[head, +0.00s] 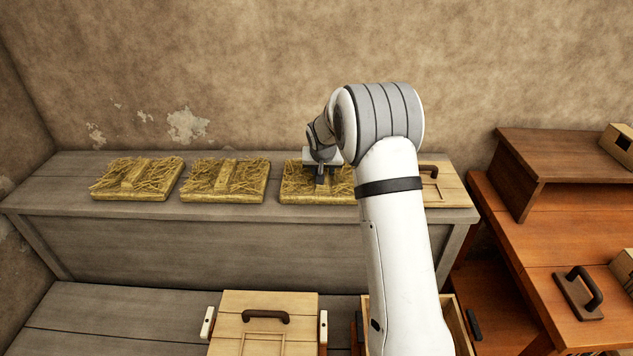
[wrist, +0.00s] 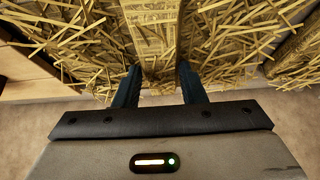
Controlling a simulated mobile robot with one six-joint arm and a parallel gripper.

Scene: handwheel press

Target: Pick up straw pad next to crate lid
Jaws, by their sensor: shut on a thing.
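Three straw pads lie in a row on the grey wooden shelf. The right straw pad (head: 300,186) is beside the crate lid (head: 446,190), a pale wooden board with a dark handle, partly hidden by my arm. My gripper (head: 320,177) is over this right pad. In the wrist view my gripper (wrist: 160,84) has its two dark fingers on either side of the pad's raised middle strip (wrist: 155,40), shut on it. Loose straw (wrist: 225,45) spreads on both sides. Whether the pad touches the shelf is hard to tell.
The middle straw pad (head: 225,180) and left straw pad (head: 137,179) lie to the left on the grey shelf (head: 200,240). A lidded crate (head: 263,330) and an open crate (head: 462,330) stand below. An orange-brown wooden table (head: 540,250) is at right.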

